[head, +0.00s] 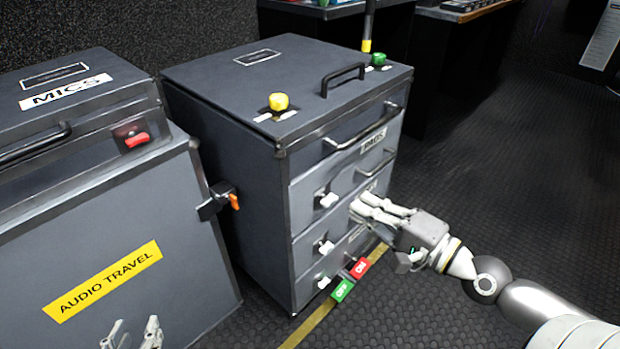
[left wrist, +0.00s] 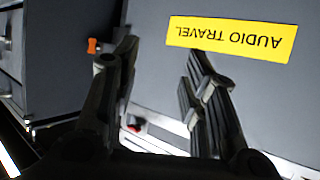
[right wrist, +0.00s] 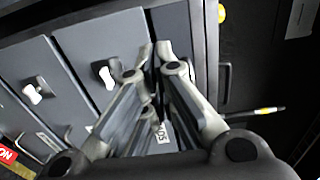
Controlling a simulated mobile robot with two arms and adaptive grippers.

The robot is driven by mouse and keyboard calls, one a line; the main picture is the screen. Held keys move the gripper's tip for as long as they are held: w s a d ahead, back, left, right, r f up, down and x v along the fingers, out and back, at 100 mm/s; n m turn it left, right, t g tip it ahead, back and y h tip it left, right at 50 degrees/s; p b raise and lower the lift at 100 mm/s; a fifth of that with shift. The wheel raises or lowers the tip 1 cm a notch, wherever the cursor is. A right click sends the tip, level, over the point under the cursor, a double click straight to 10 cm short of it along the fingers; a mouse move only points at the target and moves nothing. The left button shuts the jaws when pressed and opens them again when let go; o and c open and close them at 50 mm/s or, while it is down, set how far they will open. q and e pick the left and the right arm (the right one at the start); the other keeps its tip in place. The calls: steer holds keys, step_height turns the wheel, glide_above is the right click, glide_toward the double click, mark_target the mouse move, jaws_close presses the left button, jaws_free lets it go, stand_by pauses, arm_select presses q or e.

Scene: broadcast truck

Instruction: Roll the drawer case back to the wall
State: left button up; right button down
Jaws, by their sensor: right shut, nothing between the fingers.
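The drawer case (head: 225,150) is a dark grey box with several grey drawers, standing in the middle of the head view. It has a black top handle, a yellow knob and a green knob on top, and white latches and bar handles on its front. My right gripper (head: 362,208) is shut and empty, with its fingertips close to the drawer fronts. The right wrist view shows its fingertips (right wrist: 160,58) together by the drawer fronts (right wrist: 100,50); contact is unclear. My left gripper (head: 132,335) is open and empty in front of the AUDIO TRAVEL case, and shows in the left wrist view (left wrist: 160,62).
The AUDIO TRAVEL case (head: 185,245) stands close at the left, with a MICS box (head: 80,130) on top. A red and a green tag lie at the drawer case's foot, by a yellow floor line (head: 318,325). Dark benches stand behind; floor at right (head: 510,190) is clear.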

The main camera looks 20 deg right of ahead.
steer(key=w+p, duration=0.2)
arm_select(q)
steer(key=s+a+f+g+y+p, duration=0.1)
steer(key=s+a+f+g+p, duration=0.15)
steer(key=s+g, duration=0.35)
steer(key=s+a+f+g+y+p, duration=0.1)
steer(key=s+a+f+g+y, duration=0.2)
steer(key=s, duration=0.6)
arm_select(e)
glide_toward(303, 169)
steer(key=w, duration=0.1)
steer(key=x, duration=0.2)
steer(key=p+x, duration=0.1)
steer(key=x, duration=0.1)
steer(key=shift+w+a+r, duration=0.2)
steer(key=shift+a, duration=0.1)
arm_select(q)
step_height(303, 169, down, 6)
steer(key=w+h, duration=0.1)
steer(key=shift+w+d+r+g, duration=0.15)
steer(key=shift+w+d+g, duration=0.15)
steer(key=shift+w+d, duration=0.1)
arm_select(e)
steer(key=shift+x, duration=0.9)
steer(key=shift+f, duration=0.1)
